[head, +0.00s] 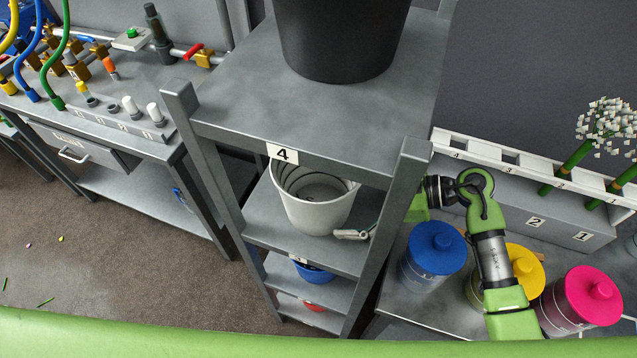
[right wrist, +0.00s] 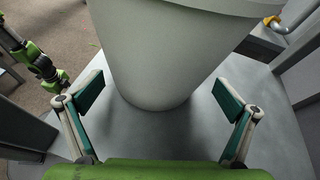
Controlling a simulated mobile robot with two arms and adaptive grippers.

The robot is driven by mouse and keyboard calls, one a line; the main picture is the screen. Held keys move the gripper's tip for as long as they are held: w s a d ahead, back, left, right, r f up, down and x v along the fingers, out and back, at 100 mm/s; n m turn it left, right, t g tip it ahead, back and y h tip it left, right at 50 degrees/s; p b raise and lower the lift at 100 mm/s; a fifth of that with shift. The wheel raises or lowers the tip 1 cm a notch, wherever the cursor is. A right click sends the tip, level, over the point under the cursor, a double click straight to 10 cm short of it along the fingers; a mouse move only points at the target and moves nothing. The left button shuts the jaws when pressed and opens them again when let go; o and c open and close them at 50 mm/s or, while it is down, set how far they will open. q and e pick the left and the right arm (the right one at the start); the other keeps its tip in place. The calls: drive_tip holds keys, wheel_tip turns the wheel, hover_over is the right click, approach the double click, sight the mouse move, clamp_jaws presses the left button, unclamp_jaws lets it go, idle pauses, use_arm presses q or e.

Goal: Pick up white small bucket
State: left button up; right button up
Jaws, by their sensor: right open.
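The white small bucket (head: 318,212) stands upright on the shelf level below the rack's top board in the head view, and its open top shows. It fills the upper middle of the right wrist view (right wrist: 165,50), with its base on the grey shelf (right wrist: 190,140). My right gripper (right wrist: 160,96) is open, its two fingers spread toward either side of the bucket's lower part. The fingers look apart from the bucket. In the head view, only part of the right gripper (head: 352,234) shows beside the bucket; the rack post hides the rest.
The rack posts (head: 402,190) stand close to my right arm. A large black bucket (head: 340,35) stands on the top board; a blue bucket (head: 313,272) and a red one (head: 312,305) sit below. Blue (head: 433,255), yellow (head: 524,268) and pink (head: 582,300) lidded containers stand at right.

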sight(320, 189)
drive_tip(key=p+x, duration=0.1)
drive_tip(key=x, duration=0.2)
drive_tip(key=shift+a+r, duration=0.1)
drive_tip(key=shift+a, duration=0.2)
drive_tip(key=shift+w+a+f, duration=0.1)
drive_tip(key=shift+a+f, duration=0.05)
drive_tip(key=shift+f, duration=0.1)
drive_tip(key=c, duration=0.9)
drive_tip(key=shift+r, duration=0.1)
